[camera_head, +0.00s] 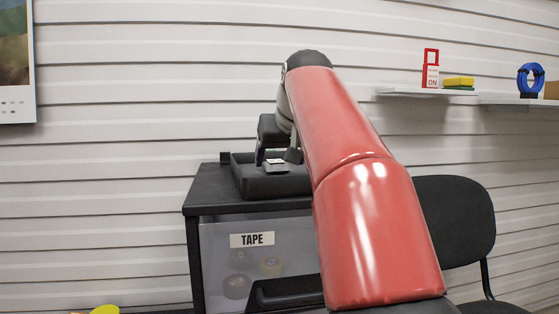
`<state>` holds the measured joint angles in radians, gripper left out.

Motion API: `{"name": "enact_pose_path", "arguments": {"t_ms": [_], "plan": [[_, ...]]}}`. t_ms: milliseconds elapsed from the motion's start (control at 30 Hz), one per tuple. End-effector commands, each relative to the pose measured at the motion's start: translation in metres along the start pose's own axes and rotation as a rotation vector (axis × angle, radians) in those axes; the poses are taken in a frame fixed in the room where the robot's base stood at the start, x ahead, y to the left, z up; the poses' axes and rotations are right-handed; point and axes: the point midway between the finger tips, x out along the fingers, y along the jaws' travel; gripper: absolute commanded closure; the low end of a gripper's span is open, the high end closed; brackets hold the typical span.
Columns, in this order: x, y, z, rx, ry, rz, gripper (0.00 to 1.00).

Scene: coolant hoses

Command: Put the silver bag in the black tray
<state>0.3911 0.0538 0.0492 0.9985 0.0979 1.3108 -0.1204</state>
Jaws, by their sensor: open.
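The black tray (243,183) sits on top of a black cabinet in the middle of the view, partly hidden by my red arm. My gripper (277,157) is over the tray, pointing down, with its fingers apart. A small greyish item with a pale label (276,163) shows low in the tray, between and below the fingers. It may be the silver bag, but it is too small to be sure. Whether a finger touches it cannot be told.
The cabinet (205,188) has a clear-fronted bin labelled TAPE (252,240) with rolls inside. A black chair (455,220) stands at right. Yellow item (104,310) at lower left.

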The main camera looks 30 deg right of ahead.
Motion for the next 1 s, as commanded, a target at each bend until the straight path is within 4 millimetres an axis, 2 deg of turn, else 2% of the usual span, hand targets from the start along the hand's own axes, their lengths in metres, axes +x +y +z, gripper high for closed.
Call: {"name": "enact_pose_path", "arguments": {"t_ms": [33, 200, 400, 600, 1000], "plan": [[-0.015, 0.0, -0.003, 0.0, 0.005, 0.001, 0.27], [-0.053, 0.0, -0.003, -0.001, 0.005, 0.0, 0.27], [-0.085, 0.0, -0.002, -0.001, 0.004, 0.001, 0.27], [-0.096, 0.0, -0.001, -0.001, 0.001, 0.0, 0.27], [-0.097, 0.0, 0.0, -0.001, 0.001, 0.0, 0.27]]}}
